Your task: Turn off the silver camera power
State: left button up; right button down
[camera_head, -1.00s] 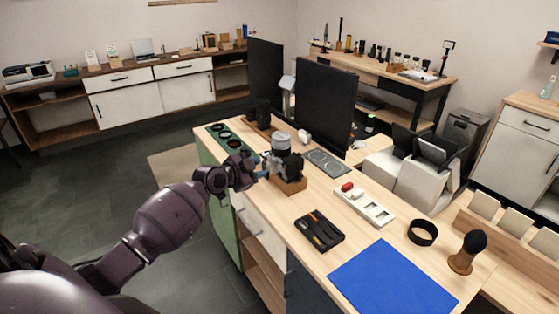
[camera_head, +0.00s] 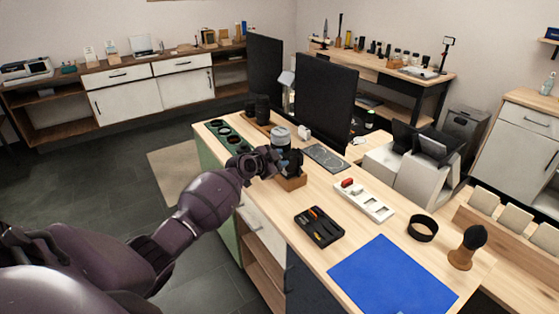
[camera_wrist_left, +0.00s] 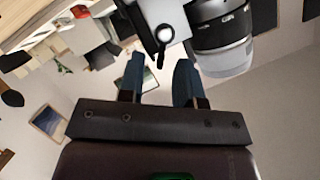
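My left gripper (camera_head: 274,163) is right beside the camera. In the left wrist view its blue fingers (camera_wrist_left: 159,68) are apart, with the lever's end between or just ahead of the tips; contact is unclear. My right gripper is not in view.
Black lenses (camera_head: 257,107) and a green tray with round holes (camera_head: 213,125) lie behind the camera. A tool tray (camera_head: 319,227), a white holder with a red piece (camera_head: 378,210), a blue mat (camera_head: 350,278) and a brush (camera_head: 461,258) are to the right. A dark monitor (camera_head: 326,100) stands behind.

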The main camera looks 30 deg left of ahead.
pick_arm(q)
jog(key=shift+c, duration=0.3)
grip_shut()
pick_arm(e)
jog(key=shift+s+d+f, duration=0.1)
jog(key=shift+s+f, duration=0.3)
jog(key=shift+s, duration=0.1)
